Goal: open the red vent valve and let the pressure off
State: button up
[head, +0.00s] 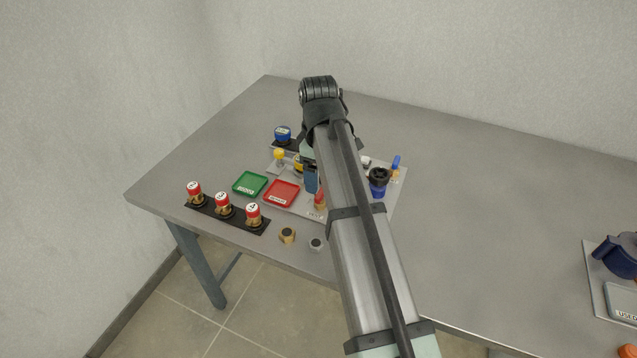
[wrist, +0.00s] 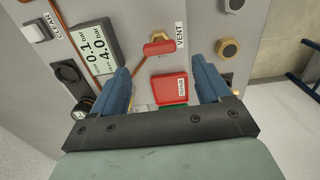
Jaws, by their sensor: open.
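The red vent valve has a red handle (wrist: 158,47) beside a white VENT label (wrist: 180,34), on a grey panel in the wrist view. In the head view the red valve (head: 319,199) shows beside my arm, partly covered. My gripper (wrist: 162,70) is open, its two blue fingers apart and nothing between them; the valve handle lies beyond the fingertips, apart from them. In the head view one blue finger of my gripper (head: 312,180) shows just above the valve. A display (wrist: 93,55) near the valve reads 0.1 bar and 4.0 bar.
A red tray (head: 283,193) and green tray (head: 250,184) lie left of the valve. Red-capped pieces stand on a black strip (head: 228,213). A dark knob (head: 378,178) stands right of my arm.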

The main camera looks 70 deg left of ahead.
notch_tip(320, 180, up, 8)
jog(key=shift+r, duration=0.15)
dwell(0.7)
